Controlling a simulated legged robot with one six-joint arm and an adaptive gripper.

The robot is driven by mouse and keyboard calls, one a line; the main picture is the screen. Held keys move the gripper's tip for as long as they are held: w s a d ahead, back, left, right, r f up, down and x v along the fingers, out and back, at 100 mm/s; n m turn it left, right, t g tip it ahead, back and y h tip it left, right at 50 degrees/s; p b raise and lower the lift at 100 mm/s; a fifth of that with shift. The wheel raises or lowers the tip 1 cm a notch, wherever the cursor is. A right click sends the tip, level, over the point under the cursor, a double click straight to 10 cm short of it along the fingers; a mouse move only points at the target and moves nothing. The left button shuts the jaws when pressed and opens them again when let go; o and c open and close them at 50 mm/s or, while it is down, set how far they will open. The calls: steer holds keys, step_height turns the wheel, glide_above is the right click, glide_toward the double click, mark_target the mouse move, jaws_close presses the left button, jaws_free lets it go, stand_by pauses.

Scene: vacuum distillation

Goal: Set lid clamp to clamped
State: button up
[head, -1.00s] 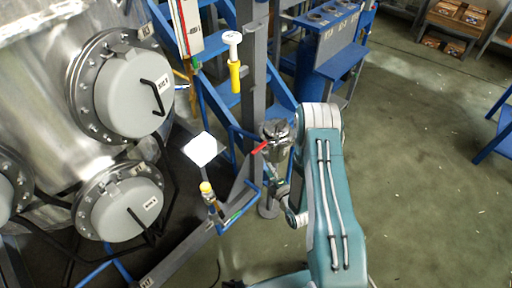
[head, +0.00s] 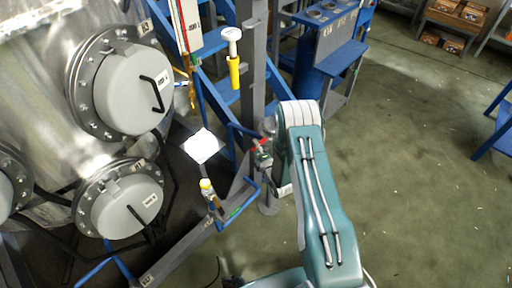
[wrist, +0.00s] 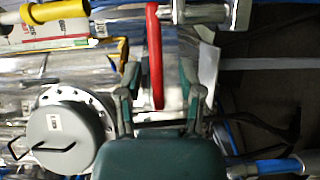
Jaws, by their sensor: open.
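A red lever, which looks like the handle of the lid clamp (wrist: 155,58), stands out from a metal fitting in the wrist view. It runs down between the two fingers of my gripper (wrist: 160,82). The fingers are open, one on each side of the lever. I cannot tell whether either finger touches it. In the head view the red lever (head: 262,148) shows as a small piece beside my arm, on a metal vessel by the grey post. My arm hides most of that vessel and my gripper there.
A large steel tank with round grey hatches (head: 133,88) fills the left. A grey post (head: 254,60) and blue frame stand close to my arm.

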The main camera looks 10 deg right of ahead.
jaws_close()
steer(key=shift+s+y, duration=0.1)
steer(key=shift+y, duration=0.2)
steer(key=shift+s+d+f+n+g+y, duration=0.1)
steer(key=shift+s+d+n+g+y, duration=0.45)
steer(key=shift+n+g+y, duration=1.4)
steer(key=shift+s+d+n+g+y, duration=0.1)
steer(key=shift+d+n+g+y, duration=0.75)
steer(key=shift+n+g+y, duration=1.1)
steer(key=shift+s+d+f+n+g+y, duration=0.1)
steer(key=shift+s+d+n+g+y, duration=0.45)
steer(key=shift+n+g+y, duration=1.4)
steer(key=shift+w+d+m+t+y, duration=0.15)
steer(key=shift+m+t+y, duration=0.1)
